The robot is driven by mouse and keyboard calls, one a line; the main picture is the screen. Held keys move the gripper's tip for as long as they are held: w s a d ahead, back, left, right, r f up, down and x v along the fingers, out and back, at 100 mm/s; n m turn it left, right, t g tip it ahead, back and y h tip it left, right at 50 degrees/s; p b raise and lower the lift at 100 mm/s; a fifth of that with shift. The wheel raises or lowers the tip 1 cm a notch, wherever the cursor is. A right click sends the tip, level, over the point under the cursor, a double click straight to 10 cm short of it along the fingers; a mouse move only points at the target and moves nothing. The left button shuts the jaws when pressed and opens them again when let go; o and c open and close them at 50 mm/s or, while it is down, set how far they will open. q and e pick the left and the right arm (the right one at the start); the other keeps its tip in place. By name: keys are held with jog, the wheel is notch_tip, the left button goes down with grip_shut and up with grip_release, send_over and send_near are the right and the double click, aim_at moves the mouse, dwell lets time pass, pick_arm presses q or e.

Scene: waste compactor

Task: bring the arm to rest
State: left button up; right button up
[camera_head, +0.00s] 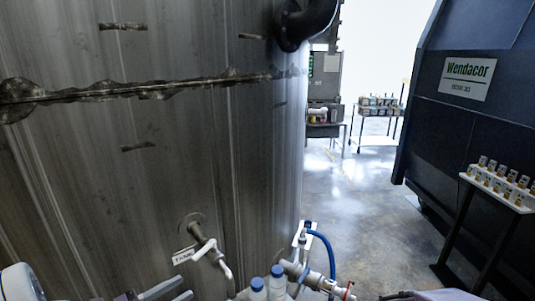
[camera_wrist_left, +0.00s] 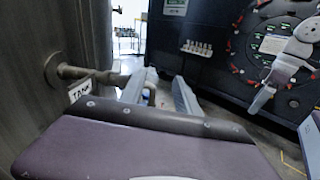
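My left gripper (camera_head: 172,292) shows at the bottom left of the head view, low in front of the steel tank. In the left wrist view its two fingers (camera_wrist_left: 160,95) are spread apart, with nothing visibly held. The tank tap (camera_head: 208,250) with its white tag is to the right of the fingers in the head view. In the left wrist view the tap (camera_wrist_left: 85,73) is on the left, and its outer end passes behind the left finger. A white arm part of mine (camera_wrist_left: 292,60) shows at the upper right there; its gripper's opening is unclear.
The steel tank (camera_head: 150,120) fills the left. A dark Wendacor machine (camera_head: 445,125) and a sample rack (camera_head: 500,187) are on the right. Open floor (camera_head: 360,220) lies between.

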pick_arm(q)
jog(key=s+d+f+m+g, duration=0.1)
jog(key=s+d+m+g, duration=1.15)
jog(key=d, duration=0.45)
jog(key=s+a+f+m+g+y, duration=0.3)
jog(key=s+f+m+g+y, duration=0.1)
jog(key=s+f+m+y, duration=0.35)
jog(key=w+a+f+m+t+y, duration=0.3)
jog(key=w+a+m+t+y, duration=0.2)
jog(key=a, duration=0.4)
jog(key=shift+w+a+m, duration=0.3)
jog(key=shift+w+a, duration=0.05)
jog(key=shift+w, duration=0.55)
jog(key=shift+s, duration=0.1)
dwell(3.7)
